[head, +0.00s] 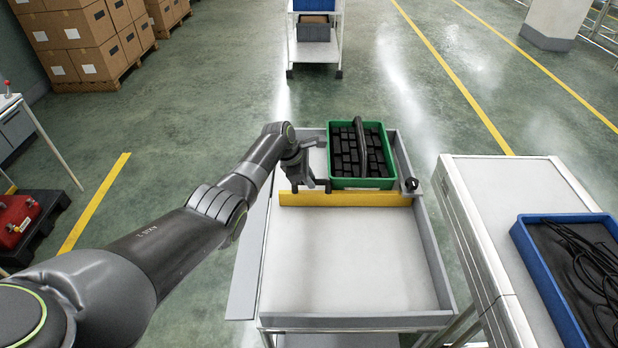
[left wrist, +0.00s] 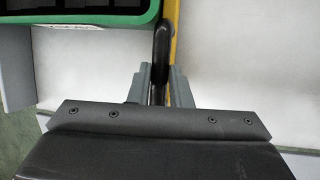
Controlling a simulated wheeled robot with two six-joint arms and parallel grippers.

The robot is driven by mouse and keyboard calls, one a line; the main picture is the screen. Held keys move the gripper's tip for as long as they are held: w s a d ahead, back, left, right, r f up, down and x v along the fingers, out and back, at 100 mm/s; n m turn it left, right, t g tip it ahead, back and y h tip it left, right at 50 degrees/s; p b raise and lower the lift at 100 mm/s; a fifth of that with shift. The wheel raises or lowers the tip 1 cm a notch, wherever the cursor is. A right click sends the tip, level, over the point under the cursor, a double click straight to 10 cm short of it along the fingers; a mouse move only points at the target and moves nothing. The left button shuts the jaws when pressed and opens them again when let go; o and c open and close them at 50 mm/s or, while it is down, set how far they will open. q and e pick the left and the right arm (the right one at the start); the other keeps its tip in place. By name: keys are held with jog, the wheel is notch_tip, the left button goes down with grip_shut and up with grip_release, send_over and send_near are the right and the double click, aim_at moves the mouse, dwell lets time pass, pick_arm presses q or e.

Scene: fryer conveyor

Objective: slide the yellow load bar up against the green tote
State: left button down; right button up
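The yellow load bar (head: 345,199) lies across the grey cart tray, just on the near side of the green tote (head: 362,183). In the head view they look very close; I cannot tell for sure whether they touch. In the left wrist view the bar (left wrist: 173,22) runs beside the tote's green rim (left wrist: 80,22), with at most a narrow gap. My left gripper (head: 312,184) is at the bar's left end. Its fingers (left wrist: 160,88) stand on both sides of a black handle (left wrist: 161,45) and appear shut on it. My right gripper is not in view.
The tote holds several black pieces under a dark carrying handle. The tray floor (head: 345,260) on the bar's near side is bare. Raised grey walls (head: 430,250) bound the tray. A white bench (head: 520,185) with a blue tray (head: 555,285) of black cables stands close on the right.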

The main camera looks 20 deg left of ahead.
pick_arm(q)
jog(key=c, duration=1.3)
grip_release()
jog(key=shift+c, duration=0.2)
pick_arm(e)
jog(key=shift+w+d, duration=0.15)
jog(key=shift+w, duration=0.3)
pick_arm(q)
jog(key=shift+r, duration=0.1)
jog(key=shift+a+r, duration=0.2)
jog(key=shift+r, duration=0.3)
jog(key=v, duration=1.6)
jog(key=shift+s, duration=0.2)
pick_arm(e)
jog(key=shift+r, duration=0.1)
